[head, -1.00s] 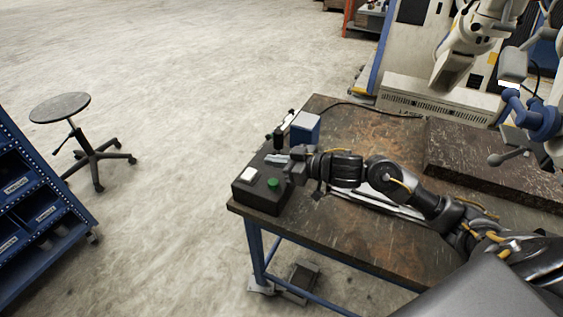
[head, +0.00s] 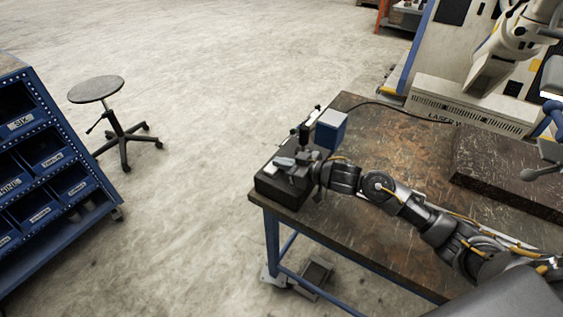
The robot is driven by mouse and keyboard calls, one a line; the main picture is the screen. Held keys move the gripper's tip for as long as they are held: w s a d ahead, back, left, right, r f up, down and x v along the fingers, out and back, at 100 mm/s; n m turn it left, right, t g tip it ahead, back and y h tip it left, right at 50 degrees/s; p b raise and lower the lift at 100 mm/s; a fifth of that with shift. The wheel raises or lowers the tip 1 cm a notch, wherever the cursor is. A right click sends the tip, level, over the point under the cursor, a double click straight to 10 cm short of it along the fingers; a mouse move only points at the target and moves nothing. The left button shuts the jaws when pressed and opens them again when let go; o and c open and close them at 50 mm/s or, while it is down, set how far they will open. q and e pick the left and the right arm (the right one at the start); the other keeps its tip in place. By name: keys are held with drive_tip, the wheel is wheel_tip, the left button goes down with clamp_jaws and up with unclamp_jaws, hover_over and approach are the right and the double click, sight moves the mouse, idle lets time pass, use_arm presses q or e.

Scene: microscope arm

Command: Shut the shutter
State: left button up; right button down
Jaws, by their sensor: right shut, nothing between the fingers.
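A black control box (head: 273,193) sits on the near left corner of the workbench. A dark upright knob or lever (head: 304,134) stands at its back. My right gripper (head: 288,168), its arm reaching in from the right, is shut and empty over the top of the box. It hides most of the box's top, and the green button is not visible now. A pale patch shows at the fingertips; I cannot tell whether it is the white switch or part of the gripper. Whether the fingers touch the box is unclear. My left gripper is not in view. No shutter can be made out.
A blue box (head: 330,131) stands close behind the gripper. The brown workbench (head: 400,150) carries a thick dark slab (head: 510,170) at right. A white laser machine (head: 470,95) stands behind. A stool (head: 97,90) and blue bin rack (head: 45,165) stand left.

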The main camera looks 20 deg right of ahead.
drive_tip(key=shift+p, duration=0.45)
drive_tip(key=shift+d+f+m, duration=0.1)
drive_tip(key=shift+f+m, duration=0.15)
drive_tip(key=shift+m, duration=0.15)
drive_tip(key=r+p, duration=0.5)
drive_tip(key=shift+w+d, duration=0.25)
drive_tip(key=shift+d, duration=0.05)
drive_tip(key=shift+s+d+f+b, duration=0.55)
drive_tip(key=shift+s+d+b, duration=0.05)
drive_tip(key=shift+s, duration=0.05)
drive_tip(key=b+v, duration=0.1)
drive_tip(key=v, duration=0.7)
drive_tip(key=shift+r, duration=0.25)
drive_tip(key=shift+d, duration=0.15)
